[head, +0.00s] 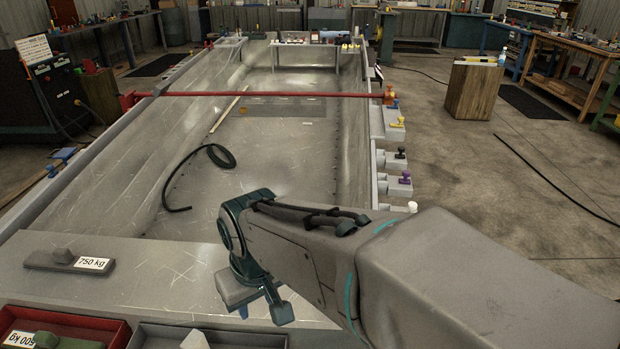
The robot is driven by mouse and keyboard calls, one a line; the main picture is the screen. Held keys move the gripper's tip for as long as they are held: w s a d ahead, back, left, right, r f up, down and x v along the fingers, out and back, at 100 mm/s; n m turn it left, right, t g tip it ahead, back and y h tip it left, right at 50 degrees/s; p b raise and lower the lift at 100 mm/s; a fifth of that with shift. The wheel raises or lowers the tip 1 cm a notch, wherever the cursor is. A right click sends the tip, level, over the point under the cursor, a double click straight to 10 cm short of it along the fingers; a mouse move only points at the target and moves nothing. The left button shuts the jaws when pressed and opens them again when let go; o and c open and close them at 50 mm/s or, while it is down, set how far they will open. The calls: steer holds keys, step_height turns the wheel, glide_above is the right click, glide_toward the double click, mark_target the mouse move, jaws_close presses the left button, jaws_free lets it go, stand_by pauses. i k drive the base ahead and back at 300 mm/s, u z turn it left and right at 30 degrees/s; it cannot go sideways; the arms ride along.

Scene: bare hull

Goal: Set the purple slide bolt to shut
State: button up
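The purple slide bolt (405,178) shows as a small purple knob on a grey block at the outer right rim of the hull. It is too small in the head view to tell how far its bolt is slid. My gripper (263,309) hangs low over the near end of the hull, well to the left of and nearer than the purple bolt. It points down and touches nothing that I can make out. One teal finger shows clearly; the other side is partly hidden, so its opening is unclear.
Along the same rim stand a yellow bolt (397,122), a black bolt (400,154) and a white knob (412,206). A red bar (260,95) spans the hull. A black hose (220,156) lies inside.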

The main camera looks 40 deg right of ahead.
mark_target(406, 173)
steer(key=z, duration=1.7)
